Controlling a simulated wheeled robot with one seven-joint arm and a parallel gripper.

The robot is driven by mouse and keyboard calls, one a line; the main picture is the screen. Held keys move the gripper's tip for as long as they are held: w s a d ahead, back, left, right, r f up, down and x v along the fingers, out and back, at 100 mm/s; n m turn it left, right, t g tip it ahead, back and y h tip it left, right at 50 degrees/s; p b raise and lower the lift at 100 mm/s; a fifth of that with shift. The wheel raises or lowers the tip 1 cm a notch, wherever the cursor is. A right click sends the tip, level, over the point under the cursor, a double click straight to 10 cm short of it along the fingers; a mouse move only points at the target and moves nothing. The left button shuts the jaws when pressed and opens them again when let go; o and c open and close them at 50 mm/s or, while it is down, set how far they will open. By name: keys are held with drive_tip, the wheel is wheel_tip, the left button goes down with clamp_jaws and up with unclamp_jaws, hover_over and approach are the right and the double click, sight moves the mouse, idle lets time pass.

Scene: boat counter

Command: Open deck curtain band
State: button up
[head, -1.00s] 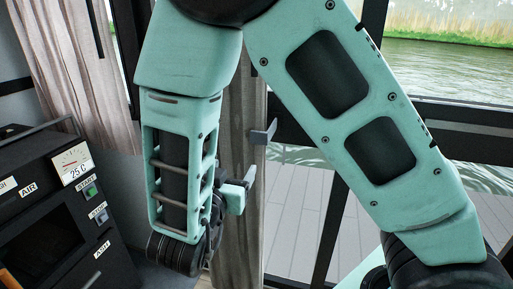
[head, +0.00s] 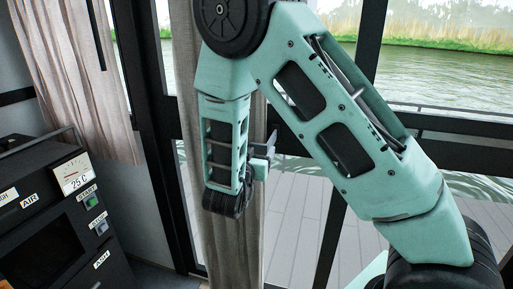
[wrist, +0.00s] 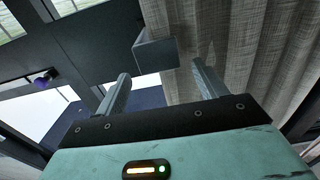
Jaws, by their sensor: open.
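The deck curtain (head: 235,245) hangs gathered in a narrow grey-beige column beside the glass door; it fills the right of the wrist view (wrist: 265,60). A grey block-like tab (wrist: 156,53), which looks like part of the curtain band, sticks out at the curtain's edge. In the head view the tab (head: 271,141) shows just right of my wrist. My gripper (wrist: 161,87) is open and empty, with one finger on each side below the tab in the wrist picture. The tab appears just beyond the fingertips; I cannot tell if they touch. The rest of the band is hidden.
A black stove-like unit (head: 55,220) with a gauge and labelled buttons stands at left. Another curtain (head: 85,80) hangs behind it. Dark window frames (head: 460,150) stand at right, with a plank deck (head: 300,210) and water outside.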

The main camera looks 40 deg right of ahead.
drive_tip(key=shift+w+d, duration=0.45)
drive_tip(key=shift+d, duration=0.15)
